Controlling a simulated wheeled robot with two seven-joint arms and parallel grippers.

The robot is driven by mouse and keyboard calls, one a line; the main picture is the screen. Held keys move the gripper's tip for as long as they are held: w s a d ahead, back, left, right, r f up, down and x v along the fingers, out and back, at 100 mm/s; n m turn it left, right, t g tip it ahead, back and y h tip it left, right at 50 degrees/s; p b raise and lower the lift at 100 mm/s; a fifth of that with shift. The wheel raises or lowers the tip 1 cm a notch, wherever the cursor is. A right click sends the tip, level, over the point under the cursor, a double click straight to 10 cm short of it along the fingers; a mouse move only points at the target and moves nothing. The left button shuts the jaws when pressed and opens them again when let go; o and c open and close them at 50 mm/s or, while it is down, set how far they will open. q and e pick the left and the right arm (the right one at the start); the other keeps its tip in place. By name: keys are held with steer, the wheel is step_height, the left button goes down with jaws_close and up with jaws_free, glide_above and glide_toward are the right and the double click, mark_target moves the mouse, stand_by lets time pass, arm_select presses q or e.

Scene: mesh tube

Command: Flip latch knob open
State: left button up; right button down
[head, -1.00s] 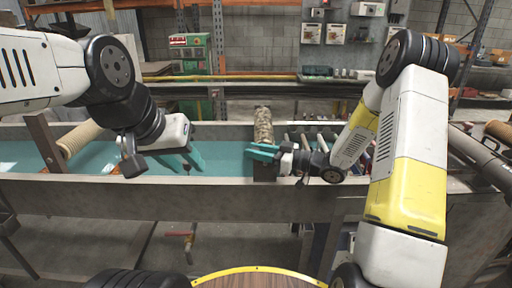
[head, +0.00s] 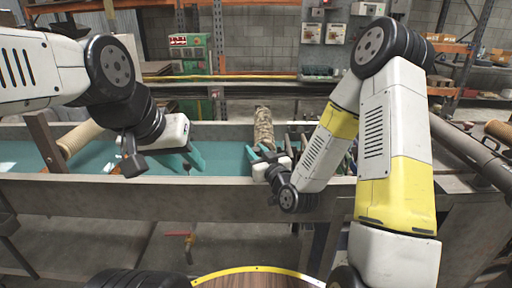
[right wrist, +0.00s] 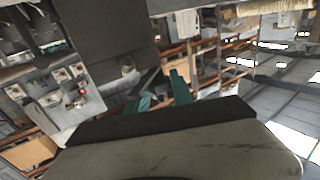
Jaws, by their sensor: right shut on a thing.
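I cannot make out the latch knob in either view. The teal fingers also show in the right wrist view (right wrist: 163,96), with the held thing not clear there. My left gripper (head: 187,158) hangs over the teal trough floor to the left, its fingers apart and empty.
Rollers (head: 300,135) lie right of the mesh tube, partly behind my right arm. A red-handled valve (head: 180,234) is below the near wall.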

steer(key=m+h, duration=0.1)
steer(key=h, duration=0.1)
steer(key=m+t+h, duration=0.1)
steer(key=m+h, duration=0.2)
steer(key=h, duration=0.1)
steer(key=shift+s+a+t+h, duration=0.1)
steer(key=shift+a+t+h, duration=0.2)
steer(key=shift+d+r+m+h, duration=0.1)
steer(key=shift+m+h, duration=0.9)
steer(key=shift+h, duration=0.4)
steer(key=shift+d+r+m+h, duration=0.1)
steer(key=shift+m+h, duration=0.9)
steer(key=shift+h, duration=0.4)
steer(key=c, duration=1.1)
jaws_free()
steer(key=shift+f, duration=0.1)
steer(key=v, duration=0.7)
steer(key=shift+s+a, duration=0.2)
steer(key=shift+s, duration=0.05)
